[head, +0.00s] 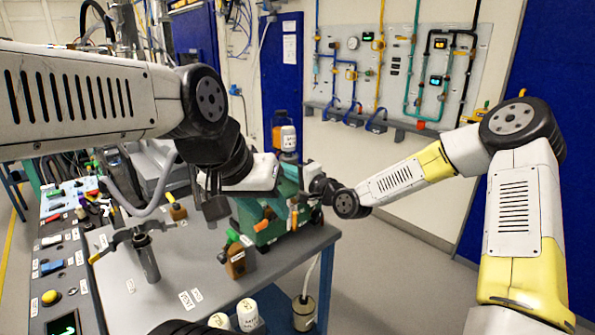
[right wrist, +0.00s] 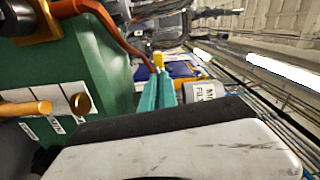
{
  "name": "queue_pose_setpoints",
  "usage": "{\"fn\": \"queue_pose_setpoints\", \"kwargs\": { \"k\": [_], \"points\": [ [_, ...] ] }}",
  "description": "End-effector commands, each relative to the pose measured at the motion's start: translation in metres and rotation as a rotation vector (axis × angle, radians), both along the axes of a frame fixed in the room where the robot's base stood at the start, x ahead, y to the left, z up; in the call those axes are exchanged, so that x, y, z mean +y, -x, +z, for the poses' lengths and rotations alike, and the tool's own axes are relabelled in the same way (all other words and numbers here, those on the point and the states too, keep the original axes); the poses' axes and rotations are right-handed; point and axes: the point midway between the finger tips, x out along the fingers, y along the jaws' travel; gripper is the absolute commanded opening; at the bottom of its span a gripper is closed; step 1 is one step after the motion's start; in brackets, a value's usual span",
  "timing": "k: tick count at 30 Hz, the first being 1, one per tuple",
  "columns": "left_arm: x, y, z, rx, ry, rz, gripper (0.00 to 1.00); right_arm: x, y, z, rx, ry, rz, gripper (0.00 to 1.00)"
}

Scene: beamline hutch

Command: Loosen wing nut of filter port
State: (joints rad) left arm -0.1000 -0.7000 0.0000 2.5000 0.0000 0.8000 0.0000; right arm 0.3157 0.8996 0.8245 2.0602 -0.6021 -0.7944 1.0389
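The green pump (head: 268,222) stands at the far right end of the grey table. A white labelled filter canister (head: 288,138) rises behind its top; it also shows in the right wrist view (right wrist: 203,92), beside teal prongs (right wrist: 160,90) with a yellow tip. I cannot make out the wing nut for certain. My left gripper (head: 215,207) is above the table, just left of the pump, apart from it as far as I can tell; its finger gap is unclear. My right gripper (head: 322,188) is at the pump's right side.
A pipe fitting on a post (head: 147,257) stands on the table (head: 150,300), left of the pump. A control panel (head: 65,265) borders the left. The table's middle is mostly clear. Piping (head: 395,65) covers the back wall.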

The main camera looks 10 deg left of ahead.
Motion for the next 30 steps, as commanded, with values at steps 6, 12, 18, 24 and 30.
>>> {"fn": "queue_pose_setpoints", "kwargs": {
  "k": [6,12,18,24,30],
  "points": [
    [0.0,0.0,0.0,0.0,0.0,0.0,0.36,-0.0001,0.0,-0.0012,-0.136,0.11,0.0,0.0],
    [0.0,0.0,0.0,0.0,0.0,0.0,0.36,0.0001,0.0001,-0.0006,-0.288,0.226,0.001,0.0],
    [0.0,0.0,0.0,0.0,0.0,0.0,0.36,0.0004,0.0002,-0.0007,-0.438,0.344,0.002,0.0],
    [0.0,0.0,0.0,0.0,0.0,0.0,0.36,0.0002,0.0001,-0.001,-0.588,0.461,0.002,0.0],
    [0.0,0.0,0.0,0.0,0.0,0.0,0.36,0.0001,-0.0002,-0.0005,-0.737,0.576,0.001,0.0]
  ]
}}
